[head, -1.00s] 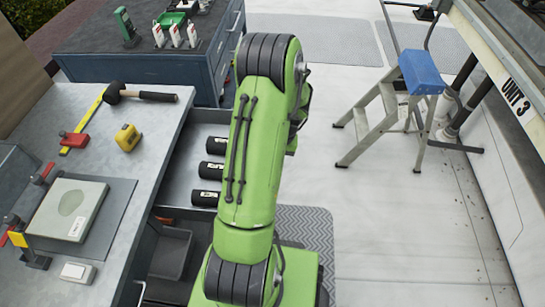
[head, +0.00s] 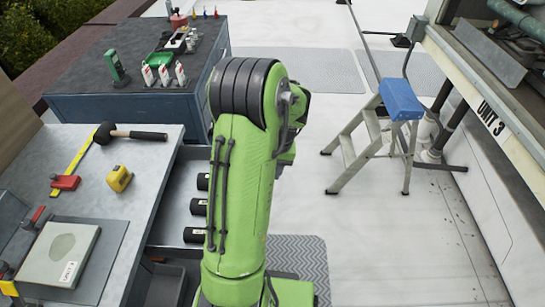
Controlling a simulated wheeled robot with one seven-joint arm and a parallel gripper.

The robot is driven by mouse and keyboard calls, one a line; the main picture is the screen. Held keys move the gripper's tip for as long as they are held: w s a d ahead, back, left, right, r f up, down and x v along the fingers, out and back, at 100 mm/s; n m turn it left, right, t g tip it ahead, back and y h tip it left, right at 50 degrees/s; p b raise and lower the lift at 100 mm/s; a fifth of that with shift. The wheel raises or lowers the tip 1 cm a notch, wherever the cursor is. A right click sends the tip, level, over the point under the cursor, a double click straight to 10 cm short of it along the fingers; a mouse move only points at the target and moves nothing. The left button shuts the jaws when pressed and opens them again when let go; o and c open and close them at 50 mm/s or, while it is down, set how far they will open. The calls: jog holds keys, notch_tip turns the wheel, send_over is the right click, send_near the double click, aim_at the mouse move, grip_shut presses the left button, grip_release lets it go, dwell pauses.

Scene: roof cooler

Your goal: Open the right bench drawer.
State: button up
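The grey workbench (head: 150,185) is at the left. At its far end a drawer (head: 170,232) is pulled out from under the worktop, its grey floor showing. Several black cylinders (head: 197,206) lie in it, partly behind my green arm. The drawer's front and handle are hidden behind my arm. I cannot tell how far out it is. My gripper is not visible; the arm's far links hide it or it is out of frame.
A dark bin (head: 165,285) sits below the drawer. A mallet (head: 130,134), yellow tape measure (head: 119,178) and grey slab (head: 60,252) lie on the bench. A blue cabinet (head: 130,105) stands beyond. A step stool (head: 375,140) stands right, with clear pale floor between.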

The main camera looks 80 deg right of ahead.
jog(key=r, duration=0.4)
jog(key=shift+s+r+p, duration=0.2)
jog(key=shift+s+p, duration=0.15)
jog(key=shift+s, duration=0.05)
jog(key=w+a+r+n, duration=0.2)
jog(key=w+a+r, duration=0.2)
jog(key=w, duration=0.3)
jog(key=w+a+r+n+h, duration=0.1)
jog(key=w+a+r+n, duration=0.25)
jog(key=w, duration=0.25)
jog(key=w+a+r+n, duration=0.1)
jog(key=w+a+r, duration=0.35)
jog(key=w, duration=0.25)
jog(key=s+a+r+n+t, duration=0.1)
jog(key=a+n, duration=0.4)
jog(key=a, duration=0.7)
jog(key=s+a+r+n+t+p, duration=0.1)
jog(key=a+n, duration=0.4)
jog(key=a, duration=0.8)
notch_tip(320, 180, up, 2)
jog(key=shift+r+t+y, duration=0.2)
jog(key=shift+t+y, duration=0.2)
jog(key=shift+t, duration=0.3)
